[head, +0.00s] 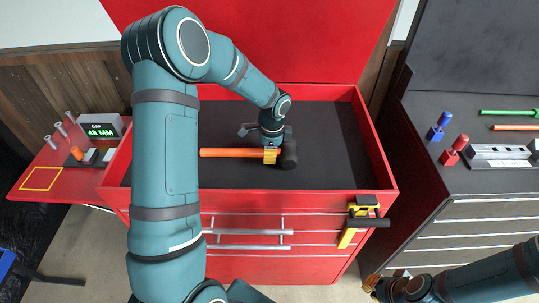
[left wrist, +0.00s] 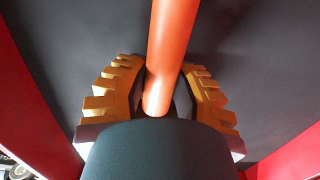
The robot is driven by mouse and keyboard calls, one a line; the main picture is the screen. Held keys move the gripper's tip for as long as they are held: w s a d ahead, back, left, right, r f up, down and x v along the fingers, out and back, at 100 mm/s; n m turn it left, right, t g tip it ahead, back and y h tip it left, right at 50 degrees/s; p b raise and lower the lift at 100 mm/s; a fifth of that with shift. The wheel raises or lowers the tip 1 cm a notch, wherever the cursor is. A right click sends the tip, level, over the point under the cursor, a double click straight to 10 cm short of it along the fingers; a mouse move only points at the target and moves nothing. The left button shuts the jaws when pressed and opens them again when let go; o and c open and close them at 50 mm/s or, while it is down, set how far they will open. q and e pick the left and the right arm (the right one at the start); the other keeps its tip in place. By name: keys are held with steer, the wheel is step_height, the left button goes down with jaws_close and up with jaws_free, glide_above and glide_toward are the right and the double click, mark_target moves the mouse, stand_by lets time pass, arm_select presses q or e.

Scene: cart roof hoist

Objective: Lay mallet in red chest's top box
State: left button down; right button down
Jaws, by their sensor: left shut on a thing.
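The mallet has an orange handle (head: 225,153) and a black head (head: 289,158). It lies level inside the outline of the red chest's open top box (head: 378,160), which has red walls and a dark floor. My left gripper (head: 270,155) is shut on the handle close to the head. I cannot tell whether the mallet touches the box floor. My right gripper (head: 372,285) is low at the right, outside the chest; its finger opening is unclear.
A raised red lid (head: 300,40) stands behind the box. A yellow-and-black item (head: 362,212) is at the chest's front right corner. A red side shelf (head: 60,170) with a display is at left. A grey cabinet (head: 480,180) with tools stands at right. The box floor around the mallet looks clear.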

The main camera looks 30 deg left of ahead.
arm_select(q)
steer(key=shift+w+f, duration=0.1)
steer(key=shift+f, duration=0.3)
steer(key=shift+f, duration=0.1)
steer(key=c, duration=0.8)
jaws_free()
steer(key=shift+r, duration=0.2)
steer(key=r, duration=0.4)
steer(key=r+p, duration=0.1)
steer(key=r, duration=0.7)
steer(key=shift+w+d, duration=0.1)
steer(key=shift+d, duration=0.2)
